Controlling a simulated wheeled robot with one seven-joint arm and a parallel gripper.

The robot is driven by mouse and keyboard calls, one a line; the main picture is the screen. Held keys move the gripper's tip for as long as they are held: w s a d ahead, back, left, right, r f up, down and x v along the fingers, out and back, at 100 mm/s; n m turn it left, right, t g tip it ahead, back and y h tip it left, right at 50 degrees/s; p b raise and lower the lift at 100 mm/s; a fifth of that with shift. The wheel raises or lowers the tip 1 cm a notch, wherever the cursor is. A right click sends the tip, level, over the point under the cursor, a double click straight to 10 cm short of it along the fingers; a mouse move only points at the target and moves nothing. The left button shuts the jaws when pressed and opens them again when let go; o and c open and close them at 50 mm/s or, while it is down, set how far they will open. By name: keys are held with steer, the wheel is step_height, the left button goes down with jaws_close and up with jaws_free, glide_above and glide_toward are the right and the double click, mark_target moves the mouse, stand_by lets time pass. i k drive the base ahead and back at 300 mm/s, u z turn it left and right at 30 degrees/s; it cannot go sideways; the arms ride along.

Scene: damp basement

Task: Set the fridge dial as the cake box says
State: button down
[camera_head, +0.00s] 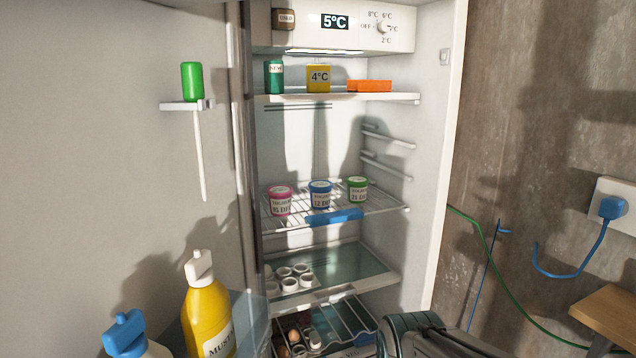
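The fridge stands open. Its dial (381,27) is a small pale knob on the white top panel, ringed by printed marks that include OFF, 8°C, 6°C and 2°C. The mark to its right is too small to read surely, and I cannot tell where the knob points. The display (335,21) beside it reads 5°C. A yellow box (318,78) marked 4°C stands on the top shelf. It may be the cake box, but no word for cake is legible. My gripper's fingers are not in view. A dark part at the bottom edge looks like my arm.
The top shelf (405,97) also holds a green container (274,76) and an orange block (369,86). Several jars stand on the wire shelf (378,206). The open door at left carries a yellow mustard bottle (207,312). A wooden surface (608,312) is at lower right.

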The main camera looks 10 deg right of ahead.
mark_target(384, 26)
steer(key=z, duration=0.2)
steer(key=k, duration=0.5)
steer(key=z, duration=0.55)
steer(key=i, duration=1.15)
steer(key=u, duration=0.2)
